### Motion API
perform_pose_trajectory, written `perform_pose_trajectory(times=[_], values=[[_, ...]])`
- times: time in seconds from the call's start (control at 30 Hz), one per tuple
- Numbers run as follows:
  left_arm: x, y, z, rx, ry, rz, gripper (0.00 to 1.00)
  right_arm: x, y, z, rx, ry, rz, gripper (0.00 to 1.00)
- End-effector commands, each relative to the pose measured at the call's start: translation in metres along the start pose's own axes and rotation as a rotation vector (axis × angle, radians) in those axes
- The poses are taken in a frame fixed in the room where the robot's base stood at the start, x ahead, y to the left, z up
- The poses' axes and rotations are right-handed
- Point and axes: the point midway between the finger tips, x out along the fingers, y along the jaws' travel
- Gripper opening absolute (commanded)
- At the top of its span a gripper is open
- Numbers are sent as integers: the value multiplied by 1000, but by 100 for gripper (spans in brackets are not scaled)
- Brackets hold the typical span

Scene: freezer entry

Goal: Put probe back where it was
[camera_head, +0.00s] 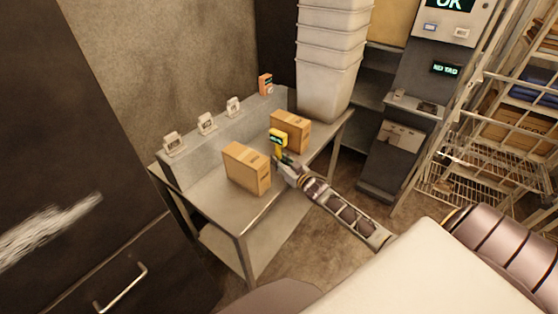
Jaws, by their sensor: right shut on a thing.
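The probe (278,138), a yellow handheld device with a small dark display, is upright above the steel table, between two cardboard boxes. My right gripper (283,161) reaches in from the lower right and is shut on the probe's lower part. The fingers and the probe's lower end are small and partly hidden. Three small white units (207,123) stand in a row on the raised ledge at the back of the table. An orange unit (265,84) stands at the ledge's far right end. My left gripper is not in view.
One cardboard box (246,168) is left of my right gripper; another box (291,131) is behind it. Stacked white bins (328,75) stand at the table's far end. The steel table (222,207) has bare surface at its front left. A wire rack (470,165) stands at right.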

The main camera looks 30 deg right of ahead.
Motion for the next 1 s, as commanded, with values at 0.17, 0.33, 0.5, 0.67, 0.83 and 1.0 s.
perform_pose_trajectory(times=[0.17,0.33,0.5,0.67,0.83,1.0], values=[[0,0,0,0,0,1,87,0,0,0,0,1,0,0],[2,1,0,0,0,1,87,0,0,2,0,0,0,29],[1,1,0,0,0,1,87,0,0,2,0,0,0,45],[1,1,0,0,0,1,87,0,0,2,0,0,0,45],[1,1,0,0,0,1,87,0,0,2,0,0,0,45],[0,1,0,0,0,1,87,-2,0,0,1,-1,0,45]])
